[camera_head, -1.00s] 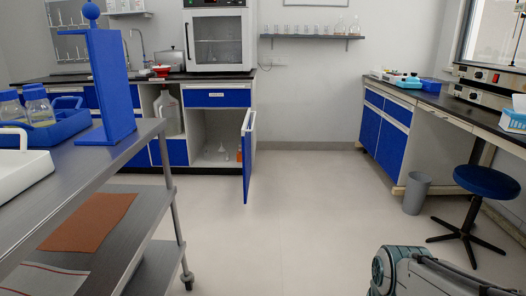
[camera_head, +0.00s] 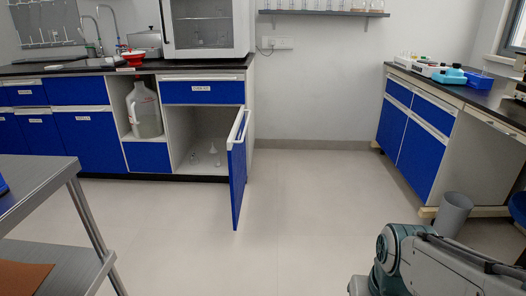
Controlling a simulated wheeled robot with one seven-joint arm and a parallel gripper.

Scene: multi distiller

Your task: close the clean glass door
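A blue cabinet door (camera_head: 237,170) with a white handle along its top edge stands wide open, swung out from the right side of its cabinet. The open cabinet compartment (camera_head: 183,139) has pale walls and holds small clear funnel-like glassware (camera_head: 214,150) on its floor. A blue drawer (camera_head: 202,92) above it bears a small white label too blurred to read surely. My arm shows at the lower right, well apart from the door. My gripper is not in view.
A large jug (camera_head: 145,112) stands in the open cubby left of the compartment. A steel cart (camera_head: 65,190) stands at the near left. A right-hand bench (camera_head: 418,125) and grey bin (camera_head: 453,214) flank the clear middle floor.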

